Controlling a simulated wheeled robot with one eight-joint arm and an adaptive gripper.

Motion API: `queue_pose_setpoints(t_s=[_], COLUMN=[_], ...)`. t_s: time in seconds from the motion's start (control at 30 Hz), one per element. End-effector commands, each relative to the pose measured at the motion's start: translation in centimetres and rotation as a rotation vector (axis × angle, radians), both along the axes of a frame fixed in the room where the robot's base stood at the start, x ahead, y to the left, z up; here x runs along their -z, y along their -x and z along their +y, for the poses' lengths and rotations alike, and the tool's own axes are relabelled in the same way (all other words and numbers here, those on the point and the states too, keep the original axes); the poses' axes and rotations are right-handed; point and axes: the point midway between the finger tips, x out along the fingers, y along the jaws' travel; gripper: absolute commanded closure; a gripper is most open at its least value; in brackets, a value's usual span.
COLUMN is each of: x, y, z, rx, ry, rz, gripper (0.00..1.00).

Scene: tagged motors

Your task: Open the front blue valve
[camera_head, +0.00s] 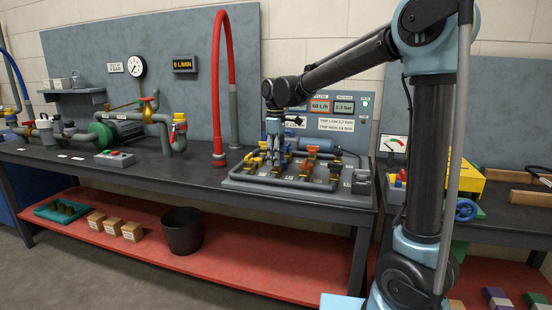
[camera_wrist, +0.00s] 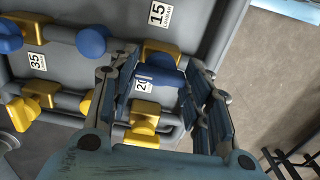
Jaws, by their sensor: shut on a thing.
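The valve board (camera_head: 240,184) on the bench carries grey pipes with brass-yellow valve bodies. My gripper (camera_head: 273,152) reaches down onto it from above. In the wrist view my gripper (camera_wrist: 163,68) has its fingers on both sides of a blue valve handle (camera_wrist: 160,75), shut on it. This handle sits over a yellow valve body beside a white tag reading 20, partly covered. Other blue handles (camera_wrist: 92,41) lie to the left, near a tag reading 35. A tag reading 15 is above. The held handle is hidden behind my gripper in the head view.
A red hose (camera_head: 216,80) arches to the left. Bench space between hose and board is narrow.

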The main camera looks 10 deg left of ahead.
Motion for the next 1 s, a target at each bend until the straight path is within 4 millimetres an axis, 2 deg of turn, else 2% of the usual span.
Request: queue_pose_setpoints(t_s=[0.03, 0.1, 0.57, 0.77, 1.0], x=[0.0, 0.0, -0.6, -3.3, -7.8], y=[-0.3, -0.2, -0.1, -0.1, -0.2], z=[-0.2, -0.2, 0.0, -0.1, -0.1], rx=[0.003, 0.003, 0.001, 0.001, 0.001], ry=[0.004, 0.003, 0.001, 0.001, 0.001], rz=[-0.005, -0.004, -0.002, -0.002, -0.001], gripper=[0.51, 0.35, 0.35, 0.35, 0.35])
